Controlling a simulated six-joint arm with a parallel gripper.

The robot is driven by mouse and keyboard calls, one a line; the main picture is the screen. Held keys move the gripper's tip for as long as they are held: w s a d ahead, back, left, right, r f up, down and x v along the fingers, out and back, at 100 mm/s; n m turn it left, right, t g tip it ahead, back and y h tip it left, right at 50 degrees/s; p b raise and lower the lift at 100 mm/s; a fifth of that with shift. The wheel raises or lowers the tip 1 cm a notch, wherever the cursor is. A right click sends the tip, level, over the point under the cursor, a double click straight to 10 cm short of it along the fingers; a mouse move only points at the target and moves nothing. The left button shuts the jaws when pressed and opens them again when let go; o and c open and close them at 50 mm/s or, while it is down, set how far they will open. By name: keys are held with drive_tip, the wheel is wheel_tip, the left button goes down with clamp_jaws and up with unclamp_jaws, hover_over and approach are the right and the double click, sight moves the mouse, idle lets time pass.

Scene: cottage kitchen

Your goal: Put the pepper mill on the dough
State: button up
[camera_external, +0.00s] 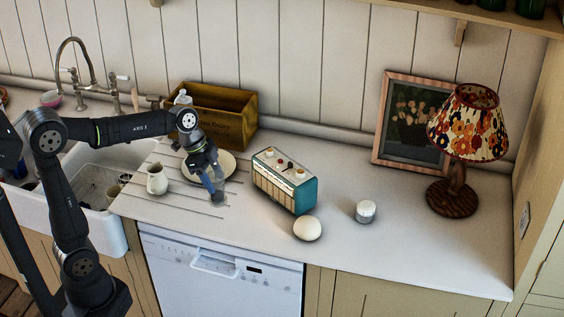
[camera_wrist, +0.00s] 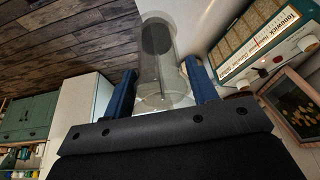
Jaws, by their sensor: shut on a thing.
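The pepper mill is a clear, see-through cylinder with a dark part inside, upright or nearly so in the external view (camera_external: 218,200). In the wrist view it stands between the blue fingers (camera_wrist: 157,68). My gripper (camera_external: 213,186) is shut on it; the fingers also show in the wrist view (camera_wrist: 163,85). I cannot tell whether the mill's lower end touches the counter. The dough (camera_external: 307,229) is a pale round lump near the counter's front edge, right of my gripper and apart from it. The dough is not seen in the wrist view.
A teal radio (camera_external: 291,187) stands between my gripper and the dough, slightly behind; it also shows in the wrist view (camera_wrist: 262,52). A plate (camera_external: 227,162), a cream jug (camera_external: 157,180) and a wooden crate (camera_external: 232,102) are near my gripper. A white jar (camera_external: 365,211) and a lamp (camera_external: 453,195) stand right.

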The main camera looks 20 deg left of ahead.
drive_tip(key=s+d+r+n+t, duration=0.1)
drive_tip(key=s+d+r, duration=0.15)
drive_tip(key=d, duration=1.15)
drive_tip(key=s+d+r+n, duration=0.1)
drive_tip(key=s+d+r, duration=0.15)
drive_tip(key=d, duration=1.05)
drive_tip(key=shift+w+a+f, duration=0.2)
drive_tip(key=shift+w+f, duration=2.5)
drive_tip(key=shift+w, duration=0.25)
drive_tip(key=shift+w+a+f, duration=0.15)
drive_tip(key=shift+w+f, duration=2.55)
drive_tip(key=shift+w, duration=0.25)
drive_tip(key=shift+f, duration=0.1)
drive_tip(key=o, duration=1.1)
drive_tip(key=v, duration=1.2)
